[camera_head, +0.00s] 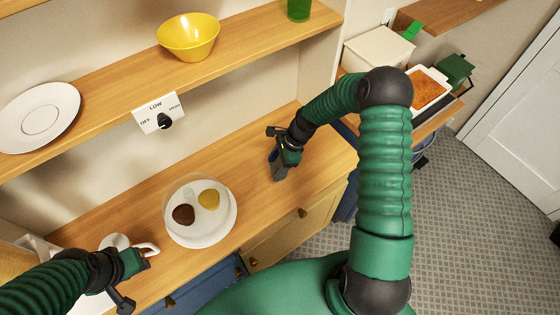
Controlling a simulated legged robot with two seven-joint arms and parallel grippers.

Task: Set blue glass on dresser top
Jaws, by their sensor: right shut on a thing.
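My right gripper (281,158) points down just over the right part of the wooden dresser top (322,152). It is shut on a small dark bluish-grey thing (278,168). The fingers partly hide this thing, and it is too small to tell for sure that it is the blue glass. I cannot tell whether it touches the wood. No other blue glass shows. My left gripper (130,264) is at the lower left, close to a white cup (148,249) with a handle. Its fingers are too unclear to tell whether they are open.
A white plate (224,233) with a clear cover and brown and yellow pieces stands mid dresser top. The shelf above holds a yellow bowl (188,36), a white plate (40,115) and a green glass (298,10). A white baking dish (430,92) stands at right.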

